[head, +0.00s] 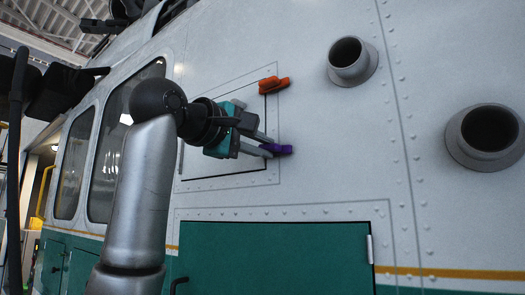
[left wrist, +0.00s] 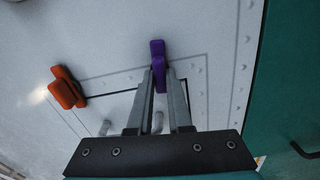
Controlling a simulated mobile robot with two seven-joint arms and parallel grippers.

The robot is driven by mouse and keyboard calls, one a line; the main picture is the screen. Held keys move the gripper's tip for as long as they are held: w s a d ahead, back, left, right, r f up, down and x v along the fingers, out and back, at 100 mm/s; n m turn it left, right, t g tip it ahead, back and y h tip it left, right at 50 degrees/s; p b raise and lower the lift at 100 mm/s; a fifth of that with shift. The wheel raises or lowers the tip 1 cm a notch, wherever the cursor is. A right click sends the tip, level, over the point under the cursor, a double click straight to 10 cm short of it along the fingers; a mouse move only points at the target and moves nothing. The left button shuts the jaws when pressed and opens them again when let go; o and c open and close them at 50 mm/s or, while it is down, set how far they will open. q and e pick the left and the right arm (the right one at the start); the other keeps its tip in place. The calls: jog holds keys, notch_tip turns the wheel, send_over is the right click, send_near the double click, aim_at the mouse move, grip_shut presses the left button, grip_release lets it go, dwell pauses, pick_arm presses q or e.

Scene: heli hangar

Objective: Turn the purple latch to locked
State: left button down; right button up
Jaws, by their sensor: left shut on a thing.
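The purple latch (head: 277,149) is on the right edge of a small outlined panel (head: 215,176) on the helicopter's side. In the head view it points sideways, across the panel's edge. My left gripper (head: 264,146) reaches it from the left and is shut on it. In the left wrist view the purple latch (left wrist: 158,64) stands between the two fingertips (left wrist: 160,82), which hide part of its lower end. My right gripper is in neither view.
An orange latch (head: 272,85) sits above the purple one on the same panel edge; it also shows in the left wrist view (left wrist: 67,90). Two grey round ports (head: 352,62) (head: 488,137) stick out at the right. A green door (head: 275,258) lies below.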

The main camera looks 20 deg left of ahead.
pick_arm(q)
jog(key=shift+n, duration=0.6)
jog(key=c, duration=0.8)
grip_release()
jog(key=shift+c, duration=0.2)
jog(key=shift+s+b, duration=0.1)
jog(key=shift+b, duration=0.2)
jog(key=b+v, duration=0.5)
jog(key=v, duration=1)
jog(key=shift+a, duration=0.1)
